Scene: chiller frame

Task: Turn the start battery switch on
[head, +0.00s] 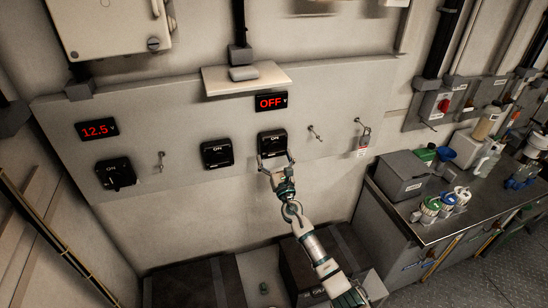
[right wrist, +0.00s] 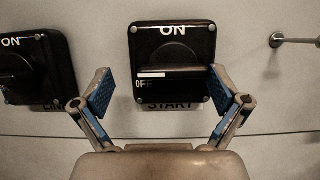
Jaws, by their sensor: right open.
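The start battery switch (head: 272,143) is a black square rotary switch on the wall panel, below a display (head: 271,102) reading OFF. In the right wrist view the switch (right wrist: 172,55) shows ON at the top, OFF at the left and START below it. Its knob lies level, with a white mark at the OFF side. My right gripper (head: 275,161) is open, its blue-padded fingers spread at either side of the switch's lower part in the right wrist view (right wrist: 162,92). Nothing is between the fingers except the view of the switch; contact cannot be told. My left gripper is not in view.
A second black switch (head: 217,153) is just left, and a third (head: 116,173) sits below a 12.5 display (head: 97,129). Metal pegs (head: 316,132) stick out of the panel, one with a padlock (head: 363,140). A cluttered workbench (head: 440,225) stands at the right.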

